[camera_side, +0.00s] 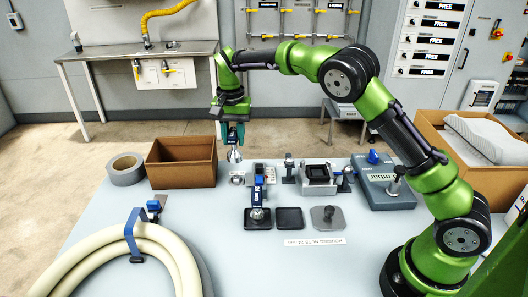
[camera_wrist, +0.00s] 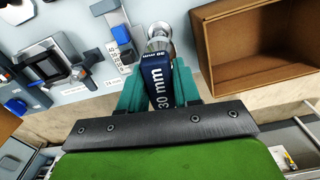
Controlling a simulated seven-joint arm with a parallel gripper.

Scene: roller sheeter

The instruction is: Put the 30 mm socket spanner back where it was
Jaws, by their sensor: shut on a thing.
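My gripper (camera_side: 231,137) is shut on the 30 mm socket spanner (camera_side: 235,156), which hangs below it above the far left part of the table. In the wrist view, my gripper (camera_wrist: 160,86) has its teal fingers on either side of the spanner's dark blue handle (camera_wrist: 162,92), marked "30 mm". The spanner's round metal head points away from the wrist. In the side view the fingers hide most of the handle. I cannot tell whether the head touches anything.
An open brown box (camera_side: 181,176) stands just left of the spanner, beside a grey tape roll (camera_side: 126,170). Small fixtures (camera_side: 319,174) stand to the right. A blue-handled tool (camera_side: 258,194) stands on a black pad; an empty-looking pad (camera_side: 289,224) is beside it. A hose (camera_side: 110,240) lies at front left.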

